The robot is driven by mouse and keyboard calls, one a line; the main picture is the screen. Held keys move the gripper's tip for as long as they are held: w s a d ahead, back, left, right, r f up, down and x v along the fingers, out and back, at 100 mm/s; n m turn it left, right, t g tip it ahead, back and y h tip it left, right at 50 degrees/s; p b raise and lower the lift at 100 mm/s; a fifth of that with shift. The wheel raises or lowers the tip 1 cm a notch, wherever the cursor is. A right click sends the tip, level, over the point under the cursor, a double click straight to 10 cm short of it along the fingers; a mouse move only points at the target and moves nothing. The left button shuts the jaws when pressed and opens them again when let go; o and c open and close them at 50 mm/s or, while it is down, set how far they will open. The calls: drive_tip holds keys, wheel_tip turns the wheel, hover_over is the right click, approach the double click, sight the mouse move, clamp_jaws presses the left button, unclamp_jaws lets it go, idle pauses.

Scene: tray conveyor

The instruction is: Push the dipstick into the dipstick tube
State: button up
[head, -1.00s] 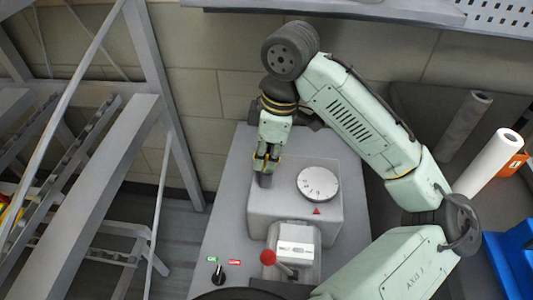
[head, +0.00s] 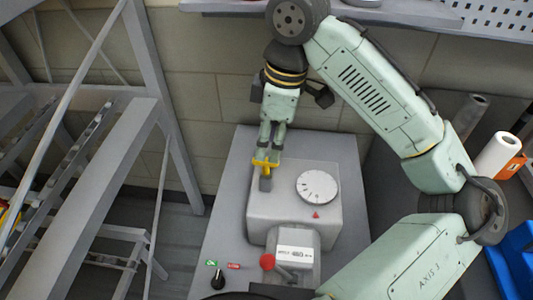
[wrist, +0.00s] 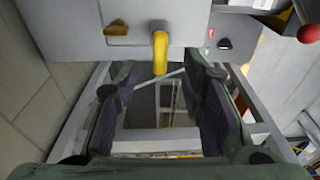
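The dipstick's yellow handle (head: 266,163) is at the short dark tube (head: 265,184) on the left of the grey housing's top. It also shows in the wrist view as a yellow bent bar (wrist: 160,50). My gripper (head: 271,149) is just above and behind the handle in the head view. In the wrist view its two fingers stand wide apart with nothing between them, and the handle lies just past their tips. The handle hides the tube's mouth, so I cannot tell how deep the dipstick sits.
The grey housing (head: 293,226) carries a white dial (head: 317,187) right of the tube. A red-knobbed lever (head: 267,261) and a black knob (head: 218,279) are nearer. A wall stands close behind; a metal frame (head: 165,100) is left.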

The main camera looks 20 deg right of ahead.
wheel_tip(320, 180, up, 6)
drive_tip(key=shift+s+d, duration=0.2)
drive_tip(key=shift+d, duration=0.25)
